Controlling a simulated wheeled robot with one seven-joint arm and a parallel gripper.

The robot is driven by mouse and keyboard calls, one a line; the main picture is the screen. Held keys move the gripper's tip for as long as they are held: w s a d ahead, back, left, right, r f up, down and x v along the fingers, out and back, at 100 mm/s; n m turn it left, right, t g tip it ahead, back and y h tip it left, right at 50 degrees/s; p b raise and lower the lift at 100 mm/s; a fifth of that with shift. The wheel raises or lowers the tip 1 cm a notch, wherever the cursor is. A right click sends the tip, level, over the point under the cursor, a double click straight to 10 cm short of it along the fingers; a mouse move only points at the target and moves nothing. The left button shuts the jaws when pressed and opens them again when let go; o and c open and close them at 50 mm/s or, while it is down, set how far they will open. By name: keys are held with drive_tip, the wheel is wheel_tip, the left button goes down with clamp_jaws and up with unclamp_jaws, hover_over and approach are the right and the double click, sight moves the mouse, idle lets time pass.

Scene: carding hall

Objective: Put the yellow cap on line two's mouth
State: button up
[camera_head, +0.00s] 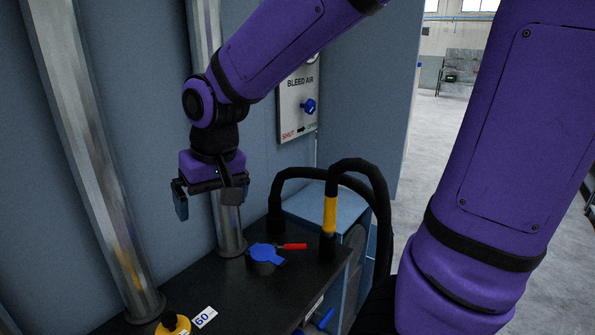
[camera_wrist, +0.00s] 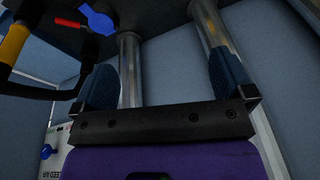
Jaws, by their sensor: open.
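My gripper (camera_head: 207,200) is open and empty, hanging above the back of the dark bench; its two blue-padded fingers also show in the wrist view (camera_wrist: 165,80). A round yellow piece (camera_head: 176,328) with a dark knob on top, probably the yellow cap, sits at the bottom edge of the head view, partly cut off, below and left of my gripper. A white tag reading 60 (camera_head: 204,317) lies beside it. A round fitting topped by a blue lid (camera_head: 267,253) stands on the bench, with a red handle (camera_head: 293,246) beside it. I cannot tell which mouth is line two's.
Two metal pipes (camera_head: 90,150) (camera_head: 229,228) rise from the bench's back. A black hose with a yellow band (camera_head: 329,214) arches at right. A bleed air panel (camera_head: 298,108) with a blue knob (camera_head: 308,107) hangs on the wall. Bare bench top (camera_head: 232,288) lies at front.

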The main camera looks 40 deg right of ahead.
drive_tip(key=s+d+r+t, duration=0.1)
drive_tip(key=s+d+r, duration=0.2)
drive_tip(key=s, duration=0.3)
drive_tip(key=s+d+r+t, duration=0.1)
drive_tip(key=s+d+r, duration=0.3)
drive_tip(key=s, duration=0.3)
drive_tip(key=shift+s+d+r+n+t+h, duration=0.2)
drive_tip(key=shift+s+d+n+t+h, duration=0.1)
drive_tip(key=shift+d+t+h, duration=0.15)
